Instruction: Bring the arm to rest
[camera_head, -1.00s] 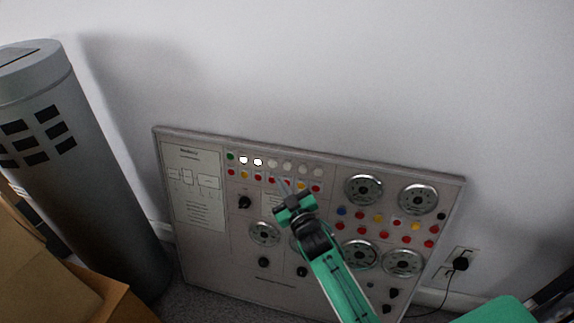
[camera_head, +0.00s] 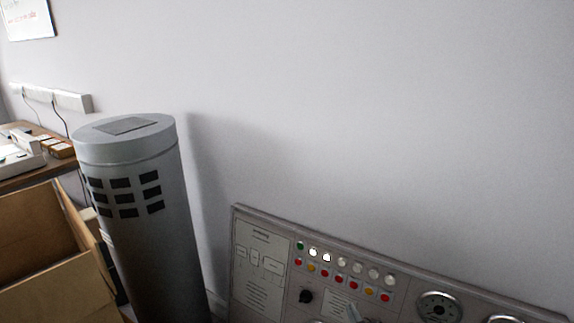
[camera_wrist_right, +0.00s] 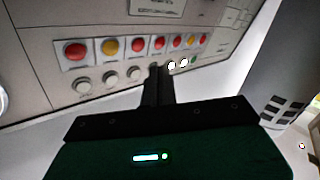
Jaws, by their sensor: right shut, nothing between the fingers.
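The control panel (camera_head: 262,227) leans against the wall at the lower right of the head view, its lower part cut off by the frame. Its top row has a green lamp (camera_head: 300,245), two brightly lit white lamps (camera_head: 313,252) and several unlit pale ones, above a row of red and yellow buttons (camera_head: 340,279). My left gripper is not in view.
A grey cylinder (camera_head: 155,240) with dark square openings stands left of the panel. An open cardboard box (camera_head: 45,285) is at the lower left. A desk (camera_head: 40,170) and wall sockets (camera_head: 70,100) are behind it. The wall above the panel is bare.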

